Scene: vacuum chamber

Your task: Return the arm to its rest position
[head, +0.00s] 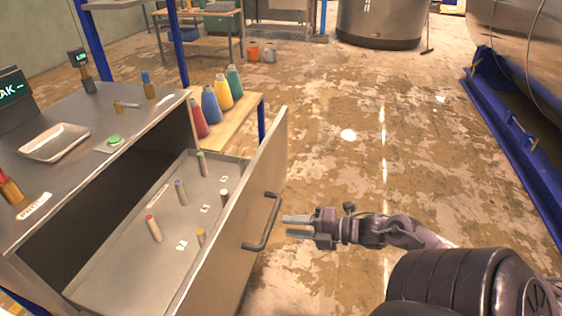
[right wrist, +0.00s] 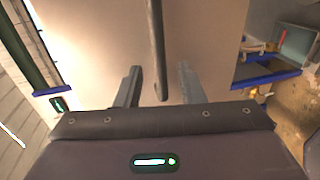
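My right gripper (head: 287,226) is open and empty, just to the right of the open drawer's dark bar handle (head: 272,222). A small gap shows between the fingertips and the handle. In the right wrist view the two fingers of the right gripper (right wrist: 158,85) are spread apart, and the handle (right wrist: 156,45) shows ahead, in line with the gap between them. My left arm and left gripper are in neither view.
The drawer (head: 253,185) is pulled out of the grey cabinet (head: 75,140) and holds several small coloured-top cylinders. A tray (head: 55,143) lies on the cabinet top. Bottles stand on a wooden shelf (head: 240,118) behind. The floor (head: 350,150) right of the drawer is clear.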

